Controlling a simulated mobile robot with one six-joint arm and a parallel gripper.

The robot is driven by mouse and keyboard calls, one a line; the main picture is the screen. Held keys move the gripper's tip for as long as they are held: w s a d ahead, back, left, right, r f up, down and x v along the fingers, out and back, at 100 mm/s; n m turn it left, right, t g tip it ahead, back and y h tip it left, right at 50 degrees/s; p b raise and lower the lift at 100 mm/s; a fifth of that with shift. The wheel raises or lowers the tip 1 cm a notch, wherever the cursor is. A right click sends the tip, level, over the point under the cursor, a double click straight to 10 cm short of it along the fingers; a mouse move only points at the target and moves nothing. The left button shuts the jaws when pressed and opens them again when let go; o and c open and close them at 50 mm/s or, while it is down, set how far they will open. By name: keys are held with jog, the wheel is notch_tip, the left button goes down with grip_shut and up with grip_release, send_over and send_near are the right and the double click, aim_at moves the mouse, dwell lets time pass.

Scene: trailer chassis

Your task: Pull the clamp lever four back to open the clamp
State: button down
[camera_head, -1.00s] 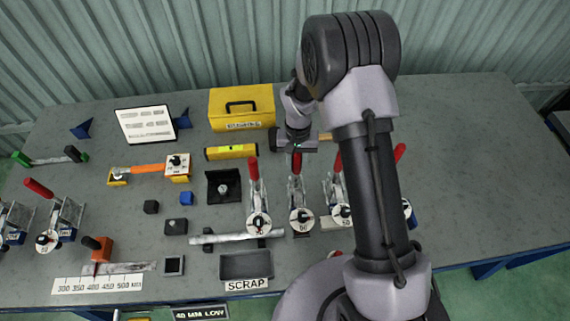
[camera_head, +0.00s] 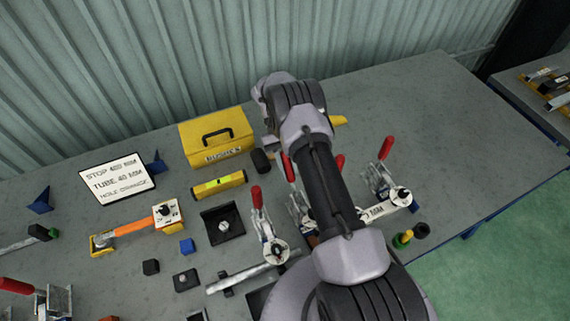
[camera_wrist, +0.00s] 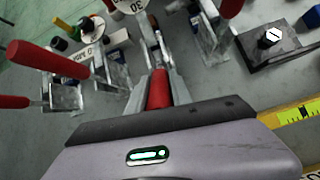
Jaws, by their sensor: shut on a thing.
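A toggle clamp with a red lever (camera_wrist: 160,88) stands right in front of my gripper (camera_wrist: 160,100) in the wrist view. The gripper is shut on this lever, with a finger on either side of its red grip. In the head view the red lever (camera_head: 288,167) shows just left of my arm, second from the left in the right-hand row. Its clamp body (camera_head: 300,212) is partly hidden by my arm. The fingers are hidden there. A round label (camera_wrist: 130,5) on the clamp is cut off at the top of the wrist view.
Close by are the red levers of neighbouring clamps, one left (camera_head: 257,195) and two right (camera_head: 339,163) (camera_head: 385,148). The bench's far right is clear.

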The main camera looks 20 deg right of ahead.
dwell(0.4)
jog(key=c, duration=1.1)
grip_release()
jog(key=shift+c, duration=0.2)
jog(key=v, duration=0.6)
jog(key=shift+w+r, duration=0.1)
jog(key=shift+w, duration=0.1)
jog(key=shift+w+r, duration=0.25)
jog(key=shift+r, duration=0.15)
